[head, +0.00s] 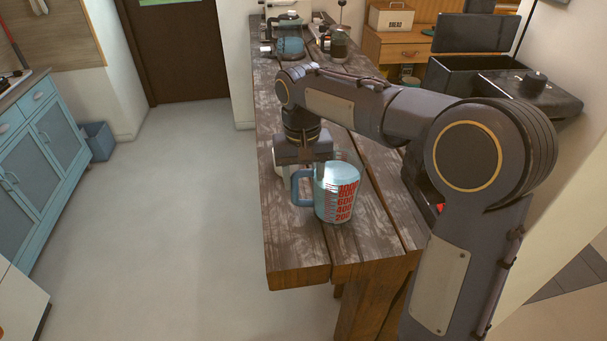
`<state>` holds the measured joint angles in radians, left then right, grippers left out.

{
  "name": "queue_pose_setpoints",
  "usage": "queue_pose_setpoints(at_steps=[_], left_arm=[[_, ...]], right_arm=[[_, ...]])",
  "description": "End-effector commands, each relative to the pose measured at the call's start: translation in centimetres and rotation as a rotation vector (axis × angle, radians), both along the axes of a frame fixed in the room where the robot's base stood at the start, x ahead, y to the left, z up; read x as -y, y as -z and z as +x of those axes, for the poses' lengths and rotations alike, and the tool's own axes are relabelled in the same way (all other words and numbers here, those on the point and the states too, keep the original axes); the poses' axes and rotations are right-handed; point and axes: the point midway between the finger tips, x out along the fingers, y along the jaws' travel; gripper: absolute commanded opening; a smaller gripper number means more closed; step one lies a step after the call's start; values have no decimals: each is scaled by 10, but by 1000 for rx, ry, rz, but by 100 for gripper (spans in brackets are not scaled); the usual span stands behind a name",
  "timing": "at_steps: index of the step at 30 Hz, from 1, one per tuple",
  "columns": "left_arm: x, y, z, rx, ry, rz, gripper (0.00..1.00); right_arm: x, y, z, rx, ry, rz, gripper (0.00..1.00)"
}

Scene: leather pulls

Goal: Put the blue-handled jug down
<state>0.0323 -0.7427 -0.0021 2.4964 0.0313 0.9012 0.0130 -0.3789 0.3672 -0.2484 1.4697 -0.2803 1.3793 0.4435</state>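The blue-handled jug (338,197) is a pale blue measuring jug with red numbers. It stands upright over the near part of the wooden table (297,255), its handle (298,188) pointing left. I cannot tell whether its base touches the wood. My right gripper (301,168) points down from above, right at the handle and the jug's left rim. Its fingertips are hidden behind the jug and handle, so its grip does not show. My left gripper is not in view.
A blue kettle-like item (291,47) and a coffee pot (338,44) stand at the table's far end. The table's near end is bare. Open floor (190,200) lies left.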

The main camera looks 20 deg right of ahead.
Motion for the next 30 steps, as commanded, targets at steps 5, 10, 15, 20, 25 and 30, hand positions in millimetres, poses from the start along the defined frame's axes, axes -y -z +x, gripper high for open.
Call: queue_pose_setpoints(at_steps=[5,10,15,20,25,30], left_arm=[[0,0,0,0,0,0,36],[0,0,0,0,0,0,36],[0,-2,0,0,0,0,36],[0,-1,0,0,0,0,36],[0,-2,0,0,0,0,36],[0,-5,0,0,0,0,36]], right_arm=[[0,0,0,0,0,0,73],[0,0,0,0,0,0,73],[0,-4,0,0,0,0,73],[-1,-26,1,5,0,1,73],[-2,-63,1,4,-1,1,73],[-2,-97,1,3,-1,0,73]])
